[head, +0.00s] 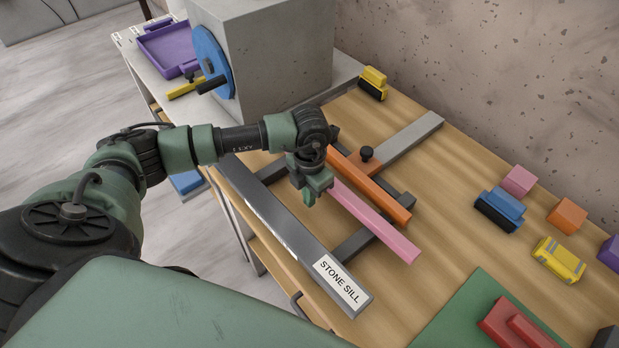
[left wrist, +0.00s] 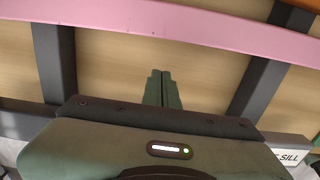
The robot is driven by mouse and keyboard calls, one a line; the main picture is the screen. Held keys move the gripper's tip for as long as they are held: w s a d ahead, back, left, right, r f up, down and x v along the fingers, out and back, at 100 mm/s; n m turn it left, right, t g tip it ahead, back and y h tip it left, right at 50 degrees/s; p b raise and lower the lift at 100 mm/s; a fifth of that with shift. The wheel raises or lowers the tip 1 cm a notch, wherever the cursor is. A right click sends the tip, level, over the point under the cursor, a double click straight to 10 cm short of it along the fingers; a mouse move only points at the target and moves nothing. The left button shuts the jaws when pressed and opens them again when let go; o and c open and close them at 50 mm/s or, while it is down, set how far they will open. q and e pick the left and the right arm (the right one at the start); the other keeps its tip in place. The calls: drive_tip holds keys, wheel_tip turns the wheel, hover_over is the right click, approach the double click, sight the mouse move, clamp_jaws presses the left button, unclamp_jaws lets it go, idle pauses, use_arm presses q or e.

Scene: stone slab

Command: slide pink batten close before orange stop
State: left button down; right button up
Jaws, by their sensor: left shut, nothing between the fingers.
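The pink batten (head: 378,224) lies on dark grey crossbars, between the orange stop (head: 372,188) and the dark bar labelled STONE SILL (head: 290,232). A narrow gap shows between batten and stop at the near end; my left gripper hides the far end. My left gripper (head: 312,196) is shut and empty, on the sill side of the batten. In the left wrist view, its closed fingertips (left wrist: 161,72) point at the long side of the pink batten (left wrist: 160,20), with bare wood showing between. The stop's corner (left wrist: 306,4) shows at top right. My right gripper is not in view.
A grey bar with a black knob (head: 367,154) adjoins the stop. A concrete block (head: 275,50) with a blue disc (head: 210,62) stands behind my left arm.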

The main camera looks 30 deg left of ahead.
use_arm(q)
drive_tip(key=w, duration=0.1)
drive_tip(key=w+d, duration=0.1)
drive_tip(key=shift+w+r+p, duration=0.3)
drive_tip(key=shift+r+p, duration=0.1)
drive_tip(key=shift+w+d, duration=0.1)
drive_tip(key=shift+w, duration=0.2)
drive_tip(key=shift+w+f, duration=0.15)
drive_tip(key=shift+w, duration=0.1)
drive_tip(key=shift+w+d+f+b, duration=0.1)
drive_tip(key=shift+w+d+b, duration=0.05)
drive_tip(key=shift+w+b, duration=0.3)
drive_tip(key=shift+w+d+f+b, duration=0.15)
drive_tip(key=shift+w+b, duration=0.2)
drive_tip(key=shift+b, duration=0.2)
drive_tip(key=shift+w+r, duration=0.2)
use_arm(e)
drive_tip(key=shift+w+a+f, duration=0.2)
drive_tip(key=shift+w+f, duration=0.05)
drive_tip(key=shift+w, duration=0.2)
